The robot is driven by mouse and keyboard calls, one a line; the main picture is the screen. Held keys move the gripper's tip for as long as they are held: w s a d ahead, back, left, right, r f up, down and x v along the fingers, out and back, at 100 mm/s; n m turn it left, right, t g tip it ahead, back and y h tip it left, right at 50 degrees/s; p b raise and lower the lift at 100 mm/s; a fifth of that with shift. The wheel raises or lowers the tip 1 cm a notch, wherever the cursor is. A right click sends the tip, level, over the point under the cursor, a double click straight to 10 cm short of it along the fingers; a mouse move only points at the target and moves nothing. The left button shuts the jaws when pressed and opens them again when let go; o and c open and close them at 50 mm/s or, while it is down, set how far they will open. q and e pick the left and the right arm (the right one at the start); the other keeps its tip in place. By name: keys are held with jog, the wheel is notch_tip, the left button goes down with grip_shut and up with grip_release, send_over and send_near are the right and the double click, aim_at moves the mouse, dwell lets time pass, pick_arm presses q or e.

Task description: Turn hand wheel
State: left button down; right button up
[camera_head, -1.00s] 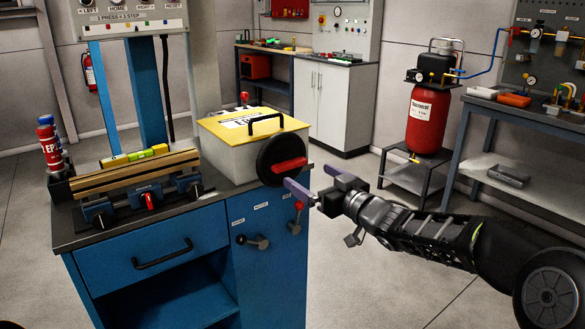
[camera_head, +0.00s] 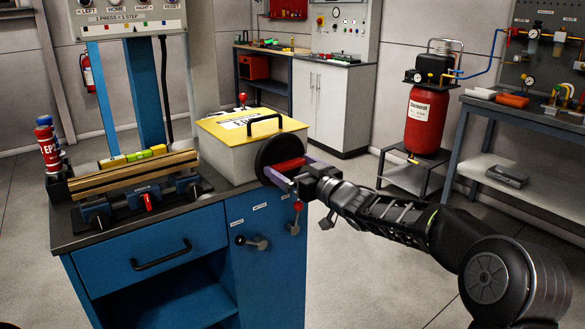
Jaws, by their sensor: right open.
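The hand wheel (camera_head: 264,152) is a black disc on the side of a white box (camera_head: 228,160) with a yellow lid. A red bar (camera_head: 290,165) crosses its face. My right gripper (camera_head: 287,168) is at the wheel, with its purple fingers open. One finger shows below the red bar and the other appears above it, so the bar looks to lie between them. I cannot tell whether the fingers touch it. The gripper and the bar hide part of the wheel's face. My left gripper is not in view.
The box stands on a blue workbench (camera_head: 150,245) with a dark top. Wooden strips (camera_head: 135,172) lie over clamps on its left. A red-knobbed lever (camera_head: 296,215) and a knob (camera_head: 255,242) stick out from the bench below the wheel.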

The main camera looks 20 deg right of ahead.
jog(key=c, duration=1.8)
